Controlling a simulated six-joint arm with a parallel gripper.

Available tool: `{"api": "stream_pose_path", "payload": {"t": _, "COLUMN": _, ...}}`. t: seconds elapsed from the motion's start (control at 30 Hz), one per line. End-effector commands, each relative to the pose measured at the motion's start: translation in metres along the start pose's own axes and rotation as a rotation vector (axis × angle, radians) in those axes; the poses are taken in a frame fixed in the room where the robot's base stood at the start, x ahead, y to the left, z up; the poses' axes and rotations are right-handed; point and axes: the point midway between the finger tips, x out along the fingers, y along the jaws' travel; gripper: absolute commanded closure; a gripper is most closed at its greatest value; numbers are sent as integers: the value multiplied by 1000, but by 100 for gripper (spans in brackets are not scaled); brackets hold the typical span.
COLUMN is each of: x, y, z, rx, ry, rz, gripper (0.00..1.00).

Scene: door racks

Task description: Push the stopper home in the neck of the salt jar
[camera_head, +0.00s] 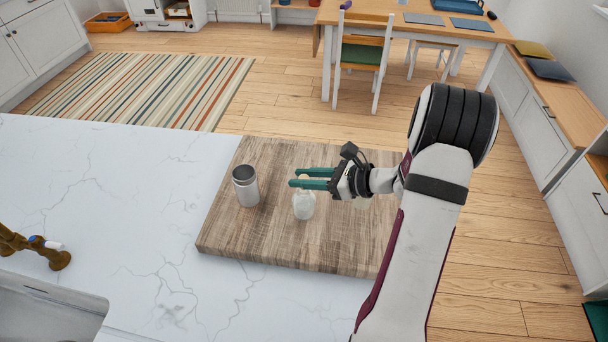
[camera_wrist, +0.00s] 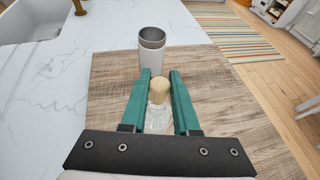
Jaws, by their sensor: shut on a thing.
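The salt jar (camera_head: 304,208), small and of clear, pale glass, stands upright on the wooden board. It also shows below my fingers in the wrist view (camera_wrist: 158,118). The stopper (camera_wrist: 160,91) has a round, light wooden top and sits over the jar's mouth. My gripper (camera_head: 310,178), with green fingers, is shut on the stopper, one finger on each side. In the wrist view the fingers (camera_wrist: 161,85) flank the wooden top. The stopper's lower part and the jar's neck are mostly hidden, so I cannot tell how deep the stopper sits.
A grey-white open canister (camera_head: 245,187) stands on the board left of the jar. The wooden board (camera_head: 270,250) lies on a white marble counter (camera_head: 150,220). A brass tap (camera_head: 45,250) and sink are at the far left. The board in front of the jar is clear.

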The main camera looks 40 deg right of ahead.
Motion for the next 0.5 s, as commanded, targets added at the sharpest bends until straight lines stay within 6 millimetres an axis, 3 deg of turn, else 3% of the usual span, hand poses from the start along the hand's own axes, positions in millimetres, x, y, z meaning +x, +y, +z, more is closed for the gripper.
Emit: {"api": "stream_pose_path", "payload": {"t": 0.5, "x": 5, "y": 0, "z": -12, "rx": 0, "ry": 0, "rz": -1, "gripper": 100}}
